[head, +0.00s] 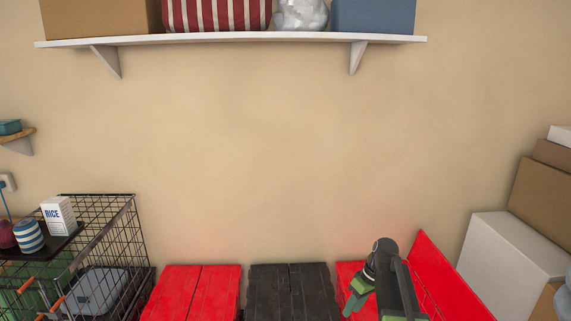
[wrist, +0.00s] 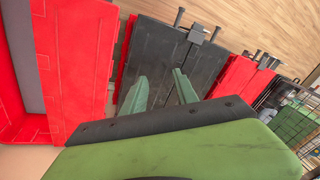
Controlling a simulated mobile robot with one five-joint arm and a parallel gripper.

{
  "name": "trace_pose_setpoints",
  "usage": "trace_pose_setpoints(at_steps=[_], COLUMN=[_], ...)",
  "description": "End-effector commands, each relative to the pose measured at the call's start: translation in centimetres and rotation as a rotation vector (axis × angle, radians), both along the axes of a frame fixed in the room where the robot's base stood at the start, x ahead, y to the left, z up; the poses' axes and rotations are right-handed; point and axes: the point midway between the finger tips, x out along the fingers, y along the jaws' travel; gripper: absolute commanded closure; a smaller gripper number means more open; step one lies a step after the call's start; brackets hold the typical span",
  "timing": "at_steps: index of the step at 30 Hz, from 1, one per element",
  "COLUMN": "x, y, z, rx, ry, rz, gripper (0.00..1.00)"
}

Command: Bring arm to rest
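My arm shows at the lower right of the head view, above the right red tote (head: 349,272), whose red lid (head: 445,275) stands open. My gripper (wrist: 160,78) shows in the wrist view with its two green fingers apart and nothing between them. In the head view its green part (head: 357,296) points down and left. A black tote (head: 295,290) with a closed lid sits in the middle; it also shows behind the fingers in the wrist view (wrist: 205,68). Another closed red tote (head: 195,290) is to its left. The inside of the open tote is mostly hidden.
A wire crate (head: 127,225) stands at left, near a dark tray with a rice box (head: 58,215) and a striped jar (head: 28,236). Cardboard boxes (head: 545,190) and a white box (head: 505,258) stack at right. A loaded white shelf (head: 230,38) hangs above; the wall between is clear.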

Motion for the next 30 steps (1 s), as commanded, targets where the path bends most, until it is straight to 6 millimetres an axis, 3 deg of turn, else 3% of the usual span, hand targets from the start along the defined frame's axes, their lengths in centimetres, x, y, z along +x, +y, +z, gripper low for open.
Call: trace_pose_setpoints(at_steps=[1, 3, 6, 7, 12, 18, 30], x=[-2.1, -4.5, -8.5, -9.5, -13.0, -12.4, -12.3], y=[3.5, 7.3, 10.7, 11.0, 8.6, 7.8, 7.9], z=[0.0, -0.2, -0.4, -0.5, -0.7, -0.8, -0.8], rx=[-0.029, -0.076, -0.158, -0.181, -0.285, -0.299, -0.296], ry=[0.014, 0.035, 0.059, 0.063, 0.080, 0.093, 0.095], rz=[0.012, -0.001, -0.072, -0.106, -0.394, -0.559, -0.563], gripper=[0.65, 0.65, 0.65, 0.65, 0.65, 0.65, 0.65])
